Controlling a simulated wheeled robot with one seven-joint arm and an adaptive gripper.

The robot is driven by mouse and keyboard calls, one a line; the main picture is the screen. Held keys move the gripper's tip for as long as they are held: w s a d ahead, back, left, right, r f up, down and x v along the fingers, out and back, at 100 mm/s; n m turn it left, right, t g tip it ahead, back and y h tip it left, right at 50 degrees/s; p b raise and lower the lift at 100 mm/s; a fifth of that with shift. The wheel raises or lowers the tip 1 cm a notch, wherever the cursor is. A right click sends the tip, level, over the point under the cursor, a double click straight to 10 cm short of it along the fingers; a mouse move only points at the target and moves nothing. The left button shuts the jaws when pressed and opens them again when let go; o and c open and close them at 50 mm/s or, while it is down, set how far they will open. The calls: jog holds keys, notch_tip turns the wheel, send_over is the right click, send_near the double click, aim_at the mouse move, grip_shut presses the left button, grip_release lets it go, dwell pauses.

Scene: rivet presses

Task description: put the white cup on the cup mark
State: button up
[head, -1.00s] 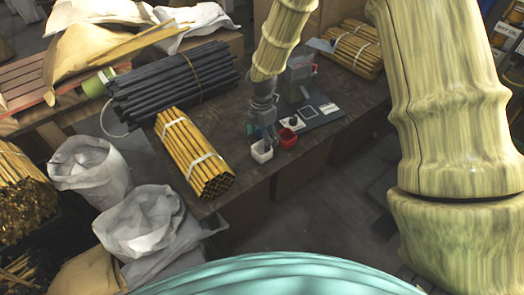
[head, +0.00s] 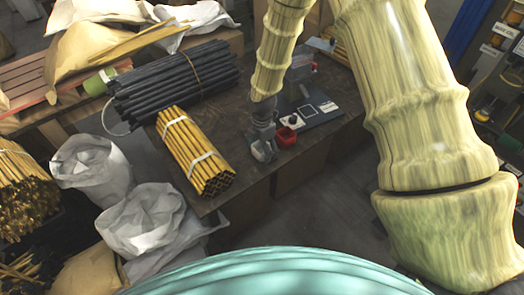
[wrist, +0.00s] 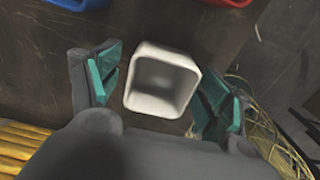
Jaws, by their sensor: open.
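The white cup (wrist: 162,80) is a square, empty cup standing on the dark table. In the wrist view it lies between the two teal-padded fingers of my gripper (wrist: 160,84), with visible gaps on both sides. In the head view my gripper (head: 264,146) is down at the table's front edge and mostly hides the cup. My gripper is open and holds nothing. A dark plate (head: 320,117) on the table to the right bears a white-outlined square (head: 308,110) and a pale square (head: 328,107); I cannot tell which is the cup mark.
A red cup (head: 287,136) stands close to the right of my gripper. A blue cup edge (wrist: 85,2) shows in the wrist view. A bundle of yellow rods (head: 195,150) lies left of my gripper, with dark rods (head: 175,82) behind it.

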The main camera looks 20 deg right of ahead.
jog(key=c, duration=1.1)
